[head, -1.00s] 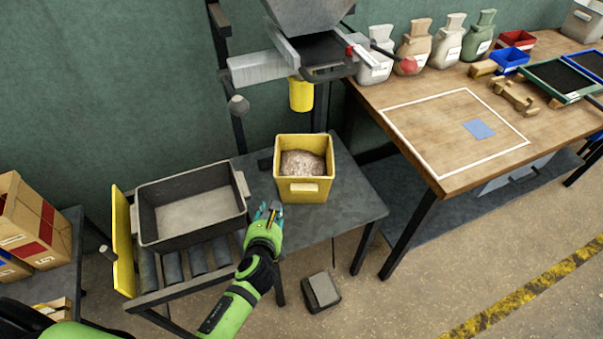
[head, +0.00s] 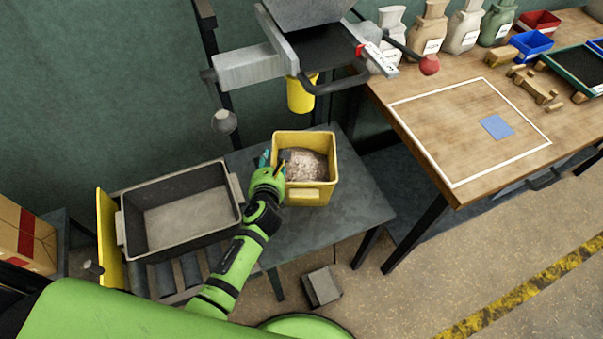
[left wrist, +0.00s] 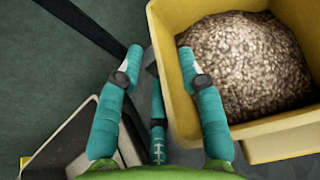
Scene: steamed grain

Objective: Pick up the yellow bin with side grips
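The yellow bin (head: 328,180) stands upright on the grey table, filled with pale brown grain (head: 303,165). A light grip shows on its front wall. My left gripper (head: 272,160) is at the bin's left side. In the left wrist view the gripper (left wrist: 160,60) has its teal fingers spread apart. The right-hand finger overlaps the left wall of the bin (left wrist: 172,70), and the other fingers are outside it. I cannot tell whether any finger touches the wall. The left side grip is mostly hidden by the fingers. My right gripper is not in view.
A dark grey tray (head: 128,216) on rollers stands to the left. A yellow spout (head: 301,95) and a metal hopper hang above and behind the bin. A wooden workbench (head: 440,125) is at the right. The grey table (head: 350,215) is clear in front of the bin.

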